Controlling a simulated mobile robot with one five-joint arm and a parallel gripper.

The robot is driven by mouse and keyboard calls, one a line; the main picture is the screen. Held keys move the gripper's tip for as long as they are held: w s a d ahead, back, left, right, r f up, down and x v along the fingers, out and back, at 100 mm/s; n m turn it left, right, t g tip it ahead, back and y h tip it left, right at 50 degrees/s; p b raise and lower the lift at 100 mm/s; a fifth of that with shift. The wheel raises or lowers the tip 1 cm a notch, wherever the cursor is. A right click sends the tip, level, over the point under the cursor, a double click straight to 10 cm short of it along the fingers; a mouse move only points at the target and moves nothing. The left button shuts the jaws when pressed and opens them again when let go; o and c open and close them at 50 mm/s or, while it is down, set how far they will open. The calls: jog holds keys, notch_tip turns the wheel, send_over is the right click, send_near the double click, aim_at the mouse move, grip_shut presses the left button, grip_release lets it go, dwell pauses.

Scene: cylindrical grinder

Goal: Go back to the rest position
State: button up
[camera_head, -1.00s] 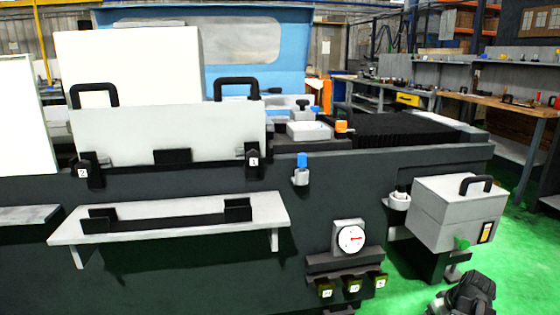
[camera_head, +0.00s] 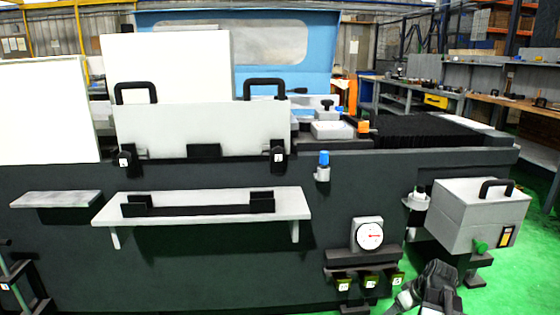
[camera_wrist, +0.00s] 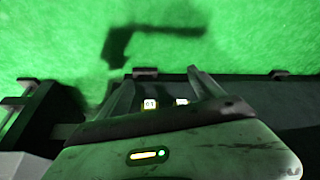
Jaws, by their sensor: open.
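My gripper shows in the wrist view (camera_wrist: 163,84), with two fingers spread apart and nothing between their tips. Green floor lies beyond them. Two small numbered tags (camera_wrist: 150,104) show between the fingers. In the head view a dark part of my arm shows at the bottom right edge, in front of the machine and below the grey box; whether its jaws are open cannot be told there. The grinder (camera_head: 200,265) is a long dark machine with a light grey guard panel (camera_head: 200,130) with two black handles.
A dial gauge (camera_head: 369,234) sits on a bracket above several tagged blocks. A grey lidded box (camera_head: 480,222) juts from the machine's right end. A light shelf (camera_head: 205,222) and a smaller one (camera_head: 55,199) stick out in front. Green floor (camera_head: 535,285) is free at the right.

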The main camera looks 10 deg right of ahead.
jog(key=w+a+r+n+g+p, duration=0.1)
jog(key=a+g, duration=0.1)
jog(key=a, duration=1.4)
jog(key=w+a+r+n+g+p, duration=0.1)
jog(key=w+a+n+p, duration=0.1)
jog(key=a, duration=1.5)
jog(key=s+r+m+p, duration=0.1)
jog(key=r+m+p, duration=0.1)
jog(key=r+p, duration=1.6)
jog(key=s+d+r+m+g+h+p, duration=0.1)
jog(key=s+r+m+p, duration=0.1)
jog(key=r+p, duration=1.7)
jog(key=shift+s+r+m+p, duration=0.2)
jog(key=shift+s+m+p, duration=0.15)
jog(key=shift+m, duration=0.35)
